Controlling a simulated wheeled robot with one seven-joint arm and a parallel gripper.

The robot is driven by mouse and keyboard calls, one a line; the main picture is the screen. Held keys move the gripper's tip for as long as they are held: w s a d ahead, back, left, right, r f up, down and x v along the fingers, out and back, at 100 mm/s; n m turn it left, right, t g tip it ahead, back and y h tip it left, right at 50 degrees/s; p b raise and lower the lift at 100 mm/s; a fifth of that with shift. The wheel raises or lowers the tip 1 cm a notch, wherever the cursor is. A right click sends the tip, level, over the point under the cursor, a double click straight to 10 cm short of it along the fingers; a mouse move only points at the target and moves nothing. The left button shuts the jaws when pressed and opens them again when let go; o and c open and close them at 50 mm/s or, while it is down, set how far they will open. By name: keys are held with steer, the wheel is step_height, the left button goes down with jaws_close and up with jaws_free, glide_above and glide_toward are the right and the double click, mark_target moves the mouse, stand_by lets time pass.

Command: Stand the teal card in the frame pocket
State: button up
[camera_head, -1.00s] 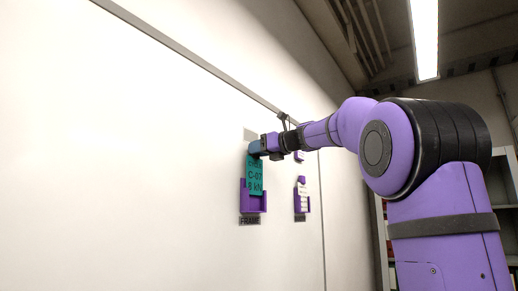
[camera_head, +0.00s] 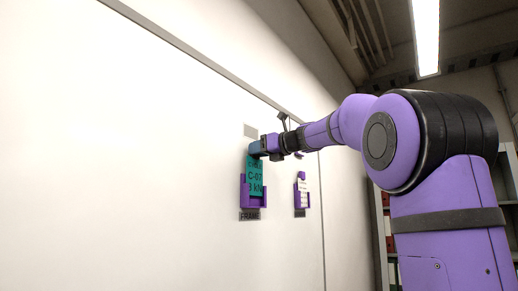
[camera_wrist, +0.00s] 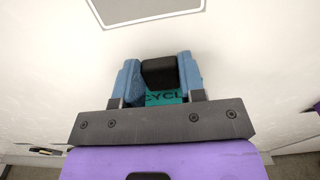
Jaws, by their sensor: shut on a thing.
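The teal card (camera_head: 255,177) with dark print stands upright at the frame pocket (camera_head: 253,202), a purple holder on the white wall labelled FRAME. The card's lower part is behind the pocket's front lip, between its sides. Whether the card touches the pocket's bottom is hidden.
A second purple pocket (camera_head: 301,203) with a white card (camera_head: 303,187) is on the wall to the right, with a label below. A grey plate (camera_head: 250,130) is on the wall above my gripper. The wall to the left is clear.

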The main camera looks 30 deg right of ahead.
mark_target(255, 160)
steer(key=shift+f, duration=1.6)
stand_by(0.3)
steer(key=o, duration=1.4)
steer(key=shift+s, duration=0.1)
steer(key=shift+v, duration=2.4)
steer(key=shift+r, duration=0.1)
